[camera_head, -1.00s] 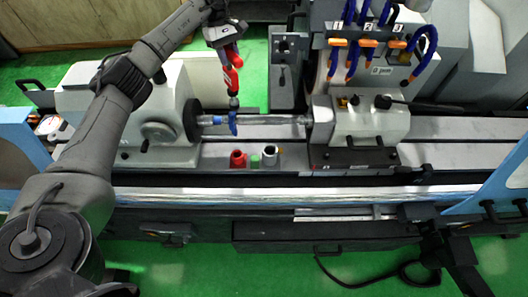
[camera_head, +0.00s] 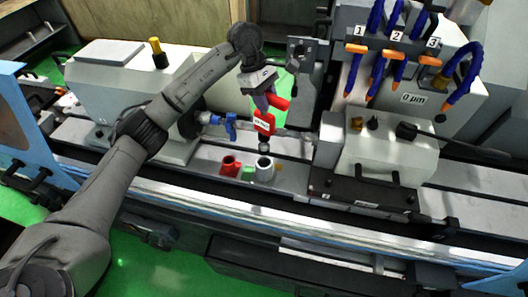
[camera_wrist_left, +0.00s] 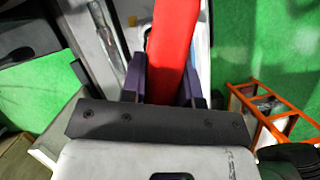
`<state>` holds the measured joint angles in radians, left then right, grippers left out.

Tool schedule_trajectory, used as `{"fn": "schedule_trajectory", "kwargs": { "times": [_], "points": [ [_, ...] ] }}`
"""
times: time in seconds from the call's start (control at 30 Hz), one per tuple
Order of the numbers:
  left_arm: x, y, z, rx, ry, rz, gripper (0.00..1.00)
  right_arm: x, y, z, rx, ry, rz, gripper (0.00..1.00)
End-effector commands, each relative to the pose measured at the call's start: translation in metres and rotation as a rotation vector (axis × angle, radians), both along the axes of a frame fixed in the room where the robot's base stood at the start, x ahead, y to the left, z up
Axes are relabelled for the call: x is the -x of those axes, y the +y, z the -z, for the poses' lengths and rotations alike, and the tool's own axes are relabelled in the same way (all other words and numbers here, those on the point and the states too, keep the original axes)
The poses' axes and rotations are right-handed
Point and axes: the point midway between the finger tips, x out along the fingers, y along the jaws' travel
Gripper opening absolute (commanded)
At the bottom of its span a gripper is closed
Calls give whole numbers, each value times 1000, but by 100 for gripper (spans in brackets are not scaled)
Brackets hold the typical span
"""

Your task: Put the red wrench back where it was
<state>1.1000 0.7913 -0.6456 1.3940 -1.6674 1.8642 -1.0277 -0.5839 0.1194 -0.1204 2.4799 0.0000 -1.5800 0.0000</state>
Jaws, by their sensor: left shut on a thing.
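My left gripper (camera_head: 264,92) is shut on the red wrench (camera_head: 264,122), which hangs down with its dark socket end lowest. In the left wrist view the red wrench (camera_wrist_left: 174,40) runs between the purple fingers (camera_wrist_left: 165,82). In the head view the socket end appears just above the grey cup-shaped holder (camera_head: 264,170); I cannot tell if they touch. A red holder (camera_head: 230,166) and a small green piece (camera_head: 248,172) stand left of it on the machine bed. My right gripper is not in view.
A blue clamp (camera_head: 229,126) sits at the headstock, left of the wrench. The tailstock (camera_head: 385,158) stands to the right, with blue and orange hoses (camera_head: 395,58) above it. A silver rail (camera_head: 300,207) runs along the front.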

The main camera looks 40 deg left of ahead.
Motion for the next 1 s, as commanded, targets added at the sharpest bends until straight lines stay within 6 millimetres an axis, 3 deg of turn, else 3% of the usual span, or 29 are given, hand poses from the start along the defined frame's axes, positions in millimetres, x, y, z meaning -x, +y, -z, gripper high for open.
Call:
{"fn": "schedule_trajectory", "kwargs": {
  "times": [0.2, 0.4, 1.0],
  "points": [
    [1, 0, 50, 2, 3, 0, 0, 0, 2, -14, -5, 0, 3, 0],
    [0, -1, 88, 3, 0, 1, 0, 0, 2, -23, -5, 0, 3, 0],
    [0, 0, 133, 3, 0, 1, 0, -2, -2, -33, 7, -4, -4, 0]
  ]
}}
